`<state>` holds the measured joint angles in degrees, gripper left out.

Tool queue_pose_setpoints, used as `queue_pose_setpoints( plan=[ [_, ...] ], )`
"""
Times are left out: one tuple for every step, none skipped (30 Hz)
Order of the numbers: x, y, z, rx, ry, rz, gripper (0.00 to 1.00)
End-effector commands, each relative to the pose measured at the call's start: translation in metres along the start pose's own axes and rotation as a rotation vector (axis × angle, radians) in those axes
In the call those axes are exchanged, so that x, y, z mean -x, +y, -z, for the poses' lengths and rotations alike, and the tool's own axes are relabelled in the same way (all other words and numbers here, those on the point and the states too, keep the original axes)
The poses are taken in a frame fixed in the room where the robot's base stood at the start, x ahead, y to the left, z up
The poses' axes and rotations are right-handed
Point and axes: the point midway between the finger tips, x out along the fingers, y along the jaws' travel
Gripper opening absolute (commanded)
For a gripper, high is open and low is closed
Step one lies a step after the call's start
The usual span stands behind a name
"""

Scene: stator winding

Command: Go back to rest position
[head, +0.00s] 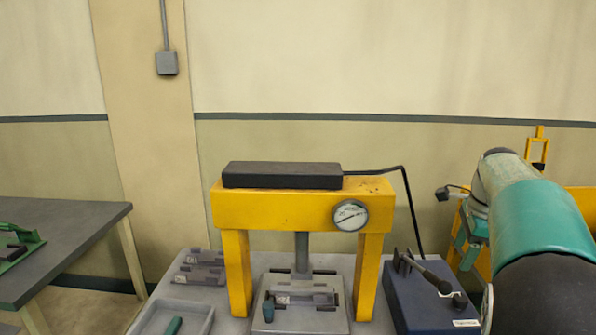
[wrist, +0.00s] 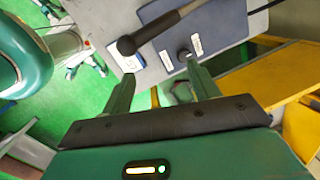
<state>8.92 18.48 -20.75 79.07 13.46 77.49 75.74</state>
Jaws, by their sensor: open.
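My gripper (wrist: 162,86) shows in the wrist view with its two green fingers spread apart and nothing between them. Past the fingertips is the blue-grey box (wrist: 222,30) with white labels and a black-knobbed lever (wrist: 160,28). The gap between fingers and box is hard to judge. In the head view my arm reaches in from the right edge, and its far end is beside the yellow frame at the right. The same blue box (head: 420,310) stands on the table there, left of my arm. The fingertips are not clear in the head view.
A yellow press (head: 285,208) with a dial gauge (head: 350,215) stands mid-table over a grey fixture (head: 300,313). A grey tray (head: 195,312) and grey blocks (head: 200,268) lie to its left. A dark table (head: 70,240) stands further left. Yellow structure (wrist: 270,75) lies right in the wrist view.

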Motion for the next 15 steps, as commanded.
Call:
queue_pose_setpoints(
  plan=[
    [0.009, 0.015, -0.011, 0.079, -0.012, 0.019, 0.6],
    [0.013, 0.023, -0.017, 0.131, -0.016, 0.028, 0.6],
    [0.017, 0.034, -0.025, 0.2, -0.021, 0.042, 0.6],
    [0.02, 0.043, -0.031, 0.253, -0.024, 0.052, 0.6],
    [0.023, 0.052, -0.036, 0.305, -0.025, 0.062, 0.6],
    [0.026, 0.064, -0.044, 0.378, -0.026, 0.076, 0.6],
    [0.028, 0.073, -0.05, 0.432, -0.026, 0.087, 0.6],
    [0.03, 0.083, -0.056, 0.486, -0.026, 0.097, 0.6],
    [0.032, 0.096, -0.063, 0.56, -0.023, 0.111, 0.6],
    [0.033, 0.106, -0.068, 0.614, -0.019, 0.12, 0.6],
    [0.034, 0.116, -0.074, 0.67, -0.016, 0.132, 0.6],
    [0.035, 0.129, -0.081, 0.744, -0.01, 0.146, 0.6],
    [0.035, 0.139, -0.086, 0.801, -0.003, 0.157, 0.6],
    [0.035, 0.15, -0.091, 0.859, 0.004, 0.166, 0.6],
    [0.034, 0.164, -0.097, 0.933, 0.015, 0.179, 0.6]
  ],
)
